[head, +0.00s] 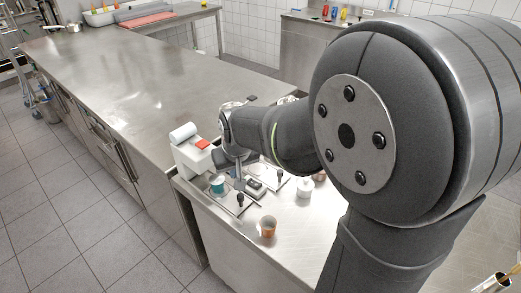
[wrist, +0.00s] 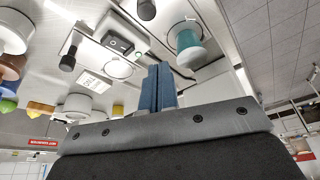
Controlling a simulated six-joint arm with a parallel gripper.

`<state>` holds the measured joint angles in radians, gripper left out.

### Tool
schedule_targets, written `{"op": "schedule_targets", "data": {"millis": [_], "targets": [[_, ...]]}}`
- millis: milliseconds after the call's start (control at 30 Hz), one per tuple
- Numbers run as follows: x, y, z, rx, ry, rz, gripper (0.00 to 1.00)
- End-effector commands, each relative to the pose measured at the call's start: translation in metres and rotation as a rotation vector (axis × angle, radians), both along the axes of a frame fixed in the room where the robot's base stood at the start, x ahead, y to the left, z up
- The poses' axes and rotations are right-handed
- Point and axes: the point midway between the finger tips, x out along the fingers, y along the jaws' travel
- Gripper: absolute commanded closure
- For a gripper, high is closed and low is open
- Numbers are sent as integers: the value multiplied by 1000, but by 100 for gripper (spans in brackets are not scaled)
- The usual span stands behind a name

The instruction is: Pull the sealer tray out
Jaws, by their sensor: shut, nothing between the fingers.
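The sealer (head: 193,157) is a white machine with a pale roll and a red part, at the corner of the steel counter in the head view. A flat metal tray (head: 229,207) lies in front of it, with an upright black knob (head: 240,198). A teal tub (head: 217,184) stands at the tray; it also shows in the wrist view (wrist: 187,42). My gripper (head: 240,184) points down beside the tub, close behind the knob. In the wrist view its blue fingers (wrist: 160,72) are together and empty. Whether they touch the knob or tray, I cannot tell.
A black-and-grey device (head: 255,184) and a second plate with a black knob (head: 267,174) lie right of my gripper. The long counter (head: 130,85) behind is mostly clear.

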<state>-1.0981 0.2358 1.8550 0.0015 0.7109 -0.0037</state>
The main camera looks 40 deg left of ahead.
Motion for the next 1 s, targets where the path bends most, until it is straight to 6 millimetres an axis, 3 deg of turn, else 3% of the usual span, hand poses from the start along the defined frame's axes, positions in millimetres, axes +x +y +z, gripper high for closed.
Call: {"op": "schedule_targets", "data": {"millis": [267,533,1000], "targets": [[6,12,-46,-3,1,0,100],[-9,-18,-43,1,0,-1,100],[-11,-23,-44,0,0,-1,100]]}}
